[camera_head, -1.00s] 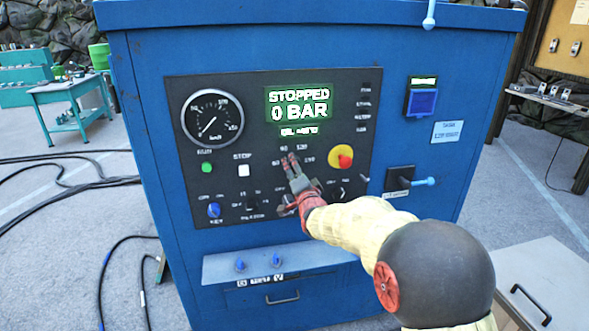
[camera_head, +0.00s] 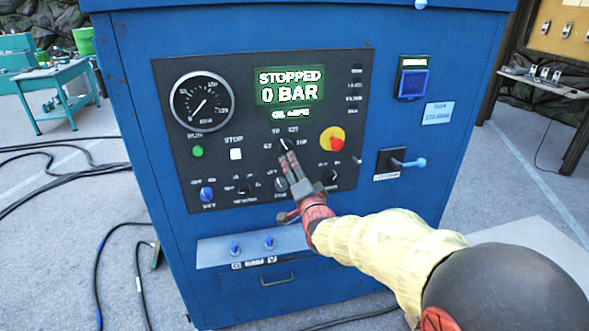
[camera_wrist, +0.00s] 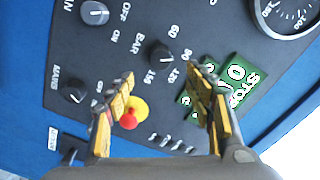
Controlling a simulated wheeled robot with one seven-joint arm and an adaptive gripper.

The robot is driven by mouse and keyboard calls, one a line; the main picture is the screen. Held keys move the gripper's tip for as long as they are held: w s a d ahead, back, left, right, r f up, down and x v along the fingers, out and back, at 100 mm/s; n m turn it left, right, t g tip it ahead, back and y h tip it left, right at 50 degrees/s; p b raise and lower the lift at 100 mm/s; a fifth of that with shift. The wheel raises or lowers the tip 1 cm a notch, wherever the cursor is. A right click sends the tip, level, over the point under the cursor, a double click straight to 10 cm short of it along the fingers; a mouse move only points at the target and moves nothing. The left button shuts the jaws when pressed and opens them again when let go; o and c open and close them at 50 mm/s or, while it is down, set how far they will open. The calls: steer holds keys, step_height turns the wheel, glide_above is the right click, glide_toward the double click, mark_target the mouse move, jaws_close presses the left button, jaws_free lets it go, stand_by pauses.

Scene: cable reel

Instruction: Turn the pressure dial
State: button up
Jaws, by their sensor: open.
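The pressure dial (camera_wrist: 161,58) is a black knob on the dark control panel, with BAR and numbers such as 60, 90, 120 and 150 around it. In the wrist view it lies ahead, between the lines of my two fingers. My gripper (camera_wrist: 165,76) is open, its yellow-padded fingers apart with nothing held between them. In the head view my gripper (camera_head: 288,150) is in front of the dial and mostly hides it. Contact with the dial cannot be told. The green display (camera_head: 291,86) reads STOPPED and 0 BAR.
A red stop button on yellow (camera_head: 333,139) is right of the dial. A round gauge (camera_head: 203,102), a green button (camera_head: 198,151), a white button (camera_head: 236,154) and a blue key knob (camera_head: 207,194) are to the left. A blue-tipped lever (camera_head: 410,163) sticks out at right.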

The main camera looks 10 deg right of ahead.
steer(key=n+p, duration=1)
steer(key=p, duration=0.9)
glide_toward(287, 151)
steer(key=w, duration=0.2)
steer(key=shift+w+r, duration=0.1)
steer(key=shift+w, duration=3.75)
steer(key=c, duration=0.4)
